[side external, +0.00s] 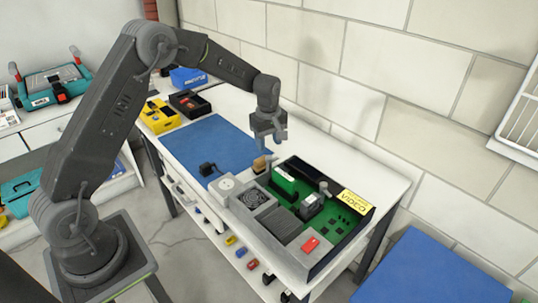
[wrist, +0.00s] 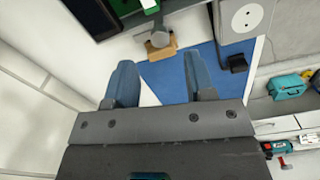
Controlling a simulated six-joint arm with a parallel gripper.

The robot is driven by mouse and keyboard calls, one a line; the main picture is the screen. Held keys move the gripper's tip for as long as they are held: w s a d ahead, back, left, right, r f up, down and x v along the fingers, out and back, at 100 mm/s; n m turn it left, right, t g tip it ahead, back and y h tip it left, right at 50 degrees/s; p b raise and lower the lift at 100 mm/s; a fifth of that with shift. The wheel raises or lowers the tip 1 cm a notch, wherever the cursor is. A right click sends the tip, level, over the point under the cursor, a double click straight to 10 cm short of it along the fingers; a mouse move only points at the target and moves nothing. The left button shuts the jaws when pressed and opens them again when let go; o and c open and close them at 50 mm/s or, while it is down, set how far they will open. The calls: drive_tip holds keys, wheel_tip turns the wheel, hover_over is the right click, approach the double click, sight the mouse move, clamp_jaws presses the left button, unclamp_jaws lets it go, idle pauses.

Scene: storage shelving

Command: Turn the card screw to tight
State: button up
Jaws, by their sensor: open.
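My gripper (side external: 270,140) hangs above the back edge of the open equipment case, pointing down, with its jaws apart and nothing between them. In the wrist view its two fingers (wrist: 160,82) are spread over the blue mat and white table. A small tan block (side external: 260,164) with a grey piece on it stands just below the gripper beside the case; the block also shows ahead of the fingers in the wrist view (wrist: 162,52). A grey upright knob (side external: 324,187) stands inside the case near the yellow VIDEO label (side external: 354,200). I cannot tell for certain which part is the card screw.
The case (side external: 318,262) holds a green board (side external: 345,222), a green block (side external: 285,180), a fan (side external: 257,197) and a red piece (side external: 311,244). A blue mat (side external: 215,145) leaves free room to the left. A block wall (side external: 400,110) runs behind the table.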

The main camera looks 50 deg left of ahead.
sight(269, 157)
drive_tip(key=shift+f, duration=2.7)
drive_tip(key=shift+c, duration=0.4)
clamp_jaws()
